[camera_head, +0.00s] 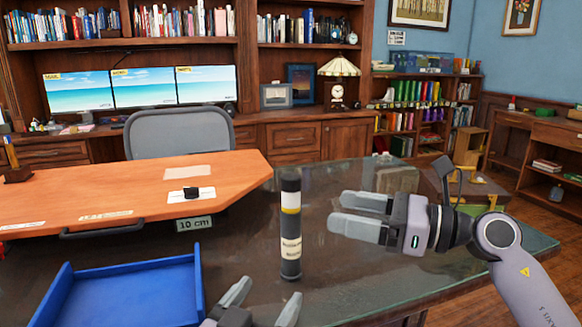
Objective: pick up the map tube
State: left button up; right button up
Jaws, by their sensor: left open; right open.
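The map tube (291,225) is a dark cylinder with a yellow band and a pale label. It stands upright on the dark glass table top (350,273), near the middle of the head view. My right gripper (335,212) is open and empty, to the right of the tube, with its fingers pointing left toward it. A gap shows between the fingertips and the tube. My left gripper (266,295) is open at the bottom edge, in front of and below the tube. Only its fingers and part of its body show.
A blue tray (190,290) lies at the lower left. An orange-brown desk top (130,188) with a small black-and-white item (192,194) and a "10 cm" tag (194,224) is behind it. A grey chair (180,130) stands beyond. Glass around the tube's right side is clear.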

aim_at(290, 271)
jog(key=k, duration=1.15)
